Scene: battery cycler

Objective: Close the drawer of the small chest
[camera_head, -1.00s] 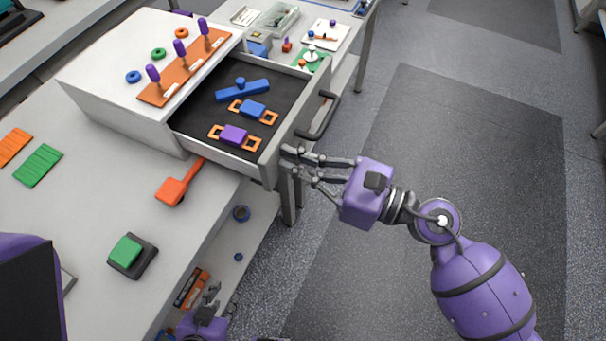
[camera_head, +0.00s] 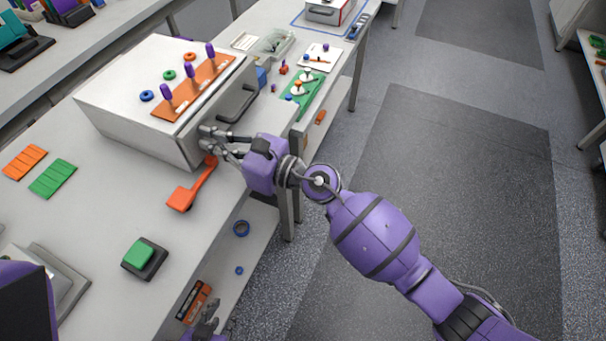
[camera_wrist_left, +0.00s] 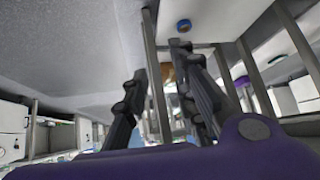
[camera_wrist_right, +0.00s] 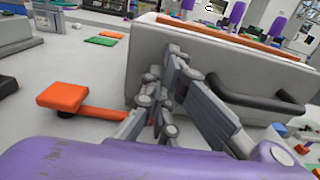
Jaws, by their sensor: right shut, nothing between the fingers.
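The small white chest (camera_head: 135,98) stands on the bench. Its drawer front (camera_head: 212,108) is flush or nearly flush with the body, with a dark handle (camera_head: 237,103) across it; the drawer's inside is hidden. In the right wrist view the drawer front (camera_wrist_right: 225,75) and handle (camera_wrist_right: 255,100) show close up. My right gripper (camera_head: 206,140) is shut and empty, its fingertips at the lower left part of the drawer front, apparently touching it. My left gripper (camera_head: 208,316) is low beside the bench; in the left wrist view its fingers (camera_wrist_left: 160,80) are spread with nothing between them.
An orange paddle-shaped thing (camera_head: 183,198) lies in front of the chest, close to my right gripper. A green button block (camera_head: 144,255) sits nearer on the bench. Pegs on an orange strip (camera_head: 190,95) and rings stand on the chest top. The floor (camera_head: 400,180) at right is open.

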